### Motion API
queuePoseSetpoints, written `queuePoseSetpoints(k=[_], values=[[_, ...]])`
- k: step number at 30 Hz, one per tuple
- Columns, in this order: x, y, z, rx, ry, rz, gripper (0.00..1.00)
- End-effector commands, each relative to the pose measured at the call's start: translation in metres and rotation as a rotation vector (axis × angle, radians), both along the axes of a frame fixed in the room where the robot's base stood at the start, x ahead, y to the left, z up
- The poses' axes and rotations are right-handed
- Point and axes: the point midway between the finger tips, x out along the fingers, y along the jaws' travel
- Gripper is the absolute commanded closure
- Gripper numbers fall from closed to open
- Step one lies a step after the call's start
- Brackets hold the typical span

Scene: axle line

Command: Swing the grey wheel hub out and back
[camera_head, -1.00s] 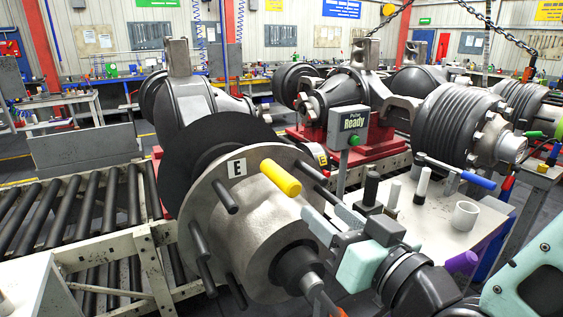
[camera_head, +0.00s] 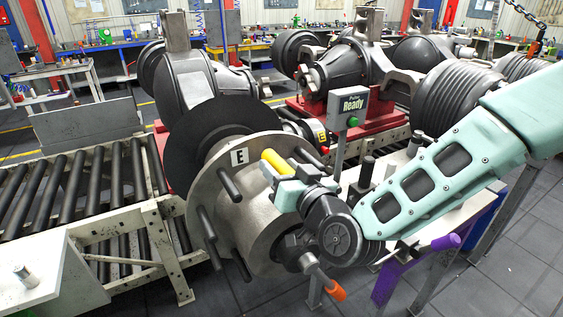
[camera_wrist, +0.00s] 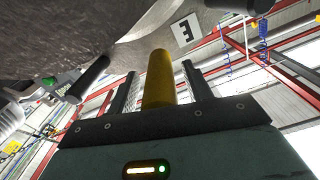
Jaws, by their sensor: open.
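The grey wheel hub (camera_head: 258,215) is a round flange with dark studs, an "E" label and a yellow handle (camera_head: 274,160). It sits in front of a black disc (camera_head: 195,150) at the end of an axle. My gripper (camera_head: 277,173) is at the yellow handle, with its fingers partly hidden in the head view. In the wrist view the handle (camera_wrist: 158,80) stands between the two open fingers (camera_wrist: 157,92), with visible space on each side. The hub (camera_wrist: 65,30) fills the upper left there.
A roller conveyor (camera_head: 80,195) lies to the left. A "Pulse Ready" sign box (camera_head: 347,108) stands behind my gripper. A table (camera_head: 480,205) with tools lies under my arm at right. An orange-tipped handle (camera_head: 333,288) sticks out below the hub. Other axles (camera_head: 350,75) stand behind.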

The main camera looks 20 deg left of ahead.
Motion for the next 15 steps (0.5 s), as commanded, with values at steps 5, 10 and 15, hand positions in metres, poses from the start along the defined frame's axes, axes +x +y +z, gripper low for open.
queuePoseSetpoints(k=[5,10,15], values=[[0.0013,0.0022,-0.0008,-0.001,0.001,0.001,0.5],[0.0012,0.002,-0.0007,-0.001,0.0,0.001,0.58],[0.0012,0.0019,-0.0005,0.0,0.001,0.001,1.0]])
